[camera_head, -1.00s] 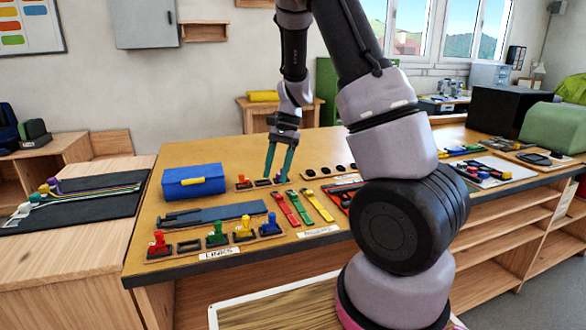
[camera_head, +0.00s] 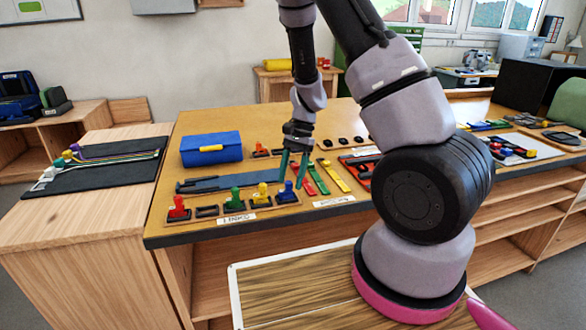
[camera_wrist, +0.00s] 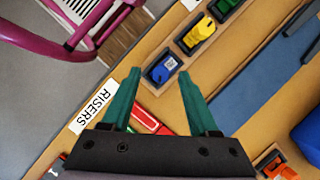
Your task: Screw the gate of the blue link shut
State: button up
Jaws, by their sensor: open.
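The blue link (camera_head: 288,193) stands at the right end of the row of links on the table. In the wrist view the blue link (camera_wrist: 162,69) sits in a dark slot and carries a pale patterned tag. Whether its gate is open or closed cannot be made out. My gripper (camera_head: 291,183) points down over the blue link, its two green fingers apart and empty. In the wrist view the link shows between the fingertips of my gripper (camera_wrist: 159,75). I cannot tell whether the tips are above it or beside it.
A yellow link (camera_head: 261,194), a green link (camera_head: 235,200) and a red link (camera_head: 178,208) stand to the left. Red, green and yellow risers (camera_head: 335,176) lie to the right. Behind are a blue-grey strip (camera_head: 225,182) and a blue box (camera_head: 211,149).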

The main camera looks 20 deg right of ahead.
grip_shut()
jog(key=m, duration=0.1)
jog(key=m+t, duration=0.1)
jog(key=m, duration=0.2)
jog(key=shift+s+d+t+y, duration=0.1)
jog(key=shift+s+t+y, duration=0.2)
jog(key=shift+y, duration=0.1)
jog(key=m+t, duration=0.1)
jog(key=m, duration=0.2)
jog(key=shift+f, duration=0.1)
jog(key=m, duration=0.1)
jog(key=m+t, duration=0.1)
jog(key=m, duration=0.1)
jog(key=shift+s+m+t, duration=0.25)
jog(key=shift+m+t, duration=0.05)
jog(key=shift+m, duration=0.1)
jog(key=m+t, duration=0.1)
jog(key=m, duration=0.2)
jog(key=shift+f, duration=0.1)
jog(key=shift+c, duration=0.2)
grip_release()
jog(key=shift+h, duration=0.3)
